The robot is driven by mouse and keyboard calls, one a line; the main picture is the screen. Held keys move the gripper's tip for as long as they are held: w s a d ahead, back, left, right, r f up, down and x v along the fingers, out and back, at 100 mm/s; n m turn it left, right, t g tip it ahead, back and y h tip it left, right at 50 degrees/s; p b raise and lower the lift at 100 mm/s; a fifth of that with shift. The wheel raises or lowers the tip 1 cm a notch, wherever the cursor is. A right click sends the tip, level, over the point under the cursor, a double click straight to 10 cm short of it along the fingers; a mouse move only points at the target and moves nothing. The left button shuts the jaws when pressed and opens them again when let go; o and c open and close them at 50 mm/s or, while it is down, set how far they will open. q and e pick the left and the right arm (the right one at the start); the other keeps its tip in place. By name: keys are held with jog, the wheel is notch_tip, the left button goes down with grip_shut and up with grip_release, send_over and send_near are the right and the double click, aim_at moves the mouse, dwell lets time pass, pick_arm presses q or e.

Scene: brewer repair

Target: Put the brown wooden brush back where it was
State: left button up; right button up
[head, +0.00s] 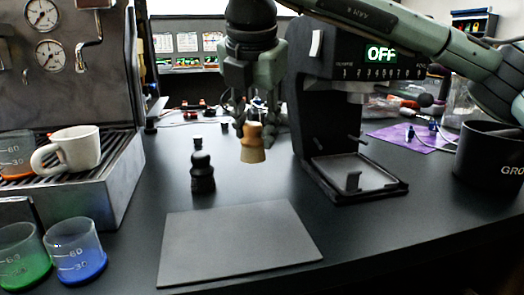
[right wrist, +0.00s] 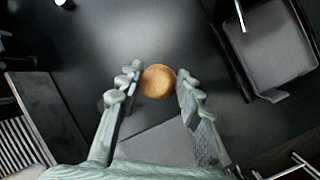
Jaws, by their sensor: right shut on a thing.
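The brown wooden brush (head: 253,152) hangs upright below my right gripper (head: 254,128) in the head view, between the espresso machine and the grinder. In the right wrist view its round wooden end (right wrist: 158,81) sits between the two fingertips of the right gripper (right wrist: 157,84), which is shut on it. The fingers hide the brush's upper part in the head view. Its lower end seems to be above the dark counter, though the gap is hard to judge. My left gripper is not in view.
A black tamper-like object (head: 202,172) stands left of the brush. A grey mat (head: 240,247) lies in front. The grinder (head: 318,95), showing OFF, stands close on the right, with a black bin (head: 488,165) beyond. The espresso machine (head: 105,180) is at left.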

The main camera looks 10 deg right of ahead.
aim_at(261, 141)
jog(key=shift+d+f, duration=0.4)
jog(key=shift+d, duration=0.2)
notch_tip(261, 141, down, 4)
jog(key=shift+r+p, duration=0.1)
jog(key=shift+p, duration=0.25)
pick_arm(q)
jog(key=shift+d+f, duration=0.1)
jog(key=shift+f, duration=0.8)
pick_arm(e)
jog(key=o, duration=1)
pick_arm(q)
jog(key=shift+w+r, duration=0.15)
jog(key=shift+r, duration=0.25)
